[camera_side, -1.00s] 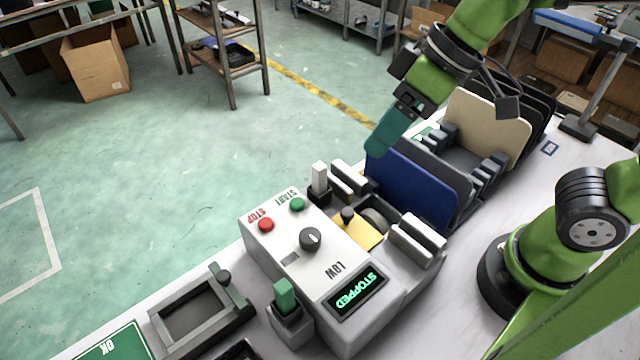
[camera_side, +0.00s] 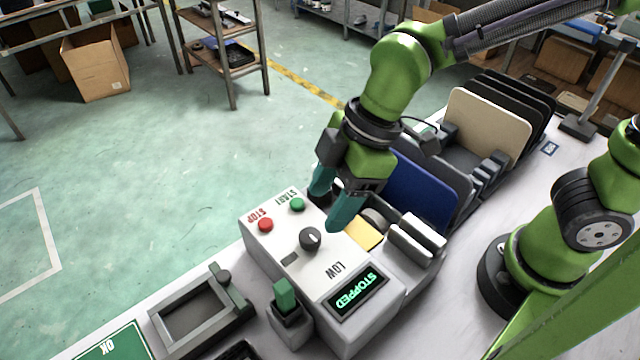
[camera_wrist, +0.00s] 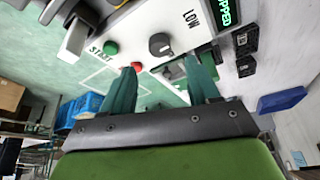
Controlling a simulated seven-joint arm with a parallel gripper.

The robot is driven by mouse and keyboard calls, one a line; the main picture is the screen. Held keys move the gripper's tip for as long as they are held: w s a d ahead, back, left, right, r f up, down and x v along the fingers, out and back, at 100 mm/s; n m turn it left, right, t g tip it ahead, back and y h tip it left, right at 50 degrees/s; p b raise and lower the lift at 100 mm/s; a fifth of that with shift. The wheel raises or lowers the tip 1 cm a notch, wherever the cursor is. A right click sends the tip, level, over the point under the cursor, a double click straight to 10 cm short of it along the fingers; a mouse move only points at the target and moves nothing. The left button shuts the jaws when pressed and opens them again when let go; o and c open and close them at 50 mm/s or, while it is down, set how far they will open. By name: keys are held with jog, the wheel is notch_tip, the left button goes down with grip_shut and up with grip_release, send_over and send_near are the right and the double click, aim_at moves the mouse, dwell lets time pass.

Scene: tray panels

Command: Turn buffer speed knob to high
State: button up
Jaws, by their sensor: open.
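The buffer speed knob (camera_side: 311,238) is a dark round dial on the white control box (camera_side: 290,262). The word LOW is printed beside it, and the display (camera_side: 357,293) reads STOPPED. A green START button (camera_side: 297,204) and a red STOP button (camera_side: 265,224) are on the same panel. My gripper (camera_side: 328,208) is open and empty, with teal fingers apart, above the panel near the knob. In the wrist view, the knob (camera_wrist: 160,44) lies ahead of and between the open fingertips (camera_wrist: 161,68), not touching them. The knob's pointer direction is hard to read.
A blue panel (camera_side: 418,190) and a tan panel (camera_side: 487,125) stand in a rack behind the box. A yellow piece (camera_side: 362,233) lies beside the panel. A grey frame fixture (camera_side: 200,310) and a green-topped switch (camera_side: 285,295) stand in front.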

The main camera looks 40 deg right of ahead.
aim_at(310, 235)
jog(key=x, duration=0.6)
jog(key=shift+w+a+f, duration=0.1)
jog(key=shift+a+f, duration=0.05)
jog(key=shift+f, duration=0.15)
jog(key=c, duration=1)
